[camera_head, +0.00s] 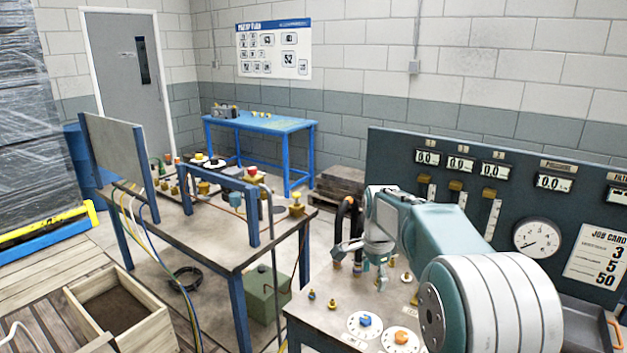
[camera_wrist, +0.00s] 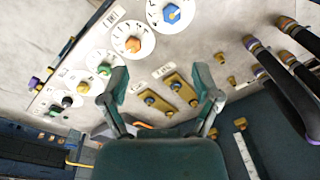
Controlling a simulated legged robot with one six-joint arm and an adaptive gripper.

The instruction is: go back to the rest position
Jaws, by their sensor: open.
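My gripper (camera_head: 363,266) is over the grey bench top (camera_head: 325,325) in front of the dark gauge panel (camera_head: 470,165). In the wrist view my gripper (camera_wrist: 160,92) has its two teal fingers spread wide apart. Nothing is held between them. Beyond the fingers are the bench top's dials, including an orange knob (camera_wrist: 133,44) and a blue knob (camera_wrist: 171,14) on white discs. Two brass plates (camera_wrist: 158,102) with blue fittings show between the fingertips. My arm hides part of the bench and panel in the head view.
Dark curved handles (camera_wrist: 290,85) stand up from the bench on the right of the wrist view. A round gauge (camera_head: 537,239) and a job card (camera_head: 597,255) are on the panel. A second table (camera_head: 235,240) stands left, with a blue table (camera_head: 262,122) behind it.

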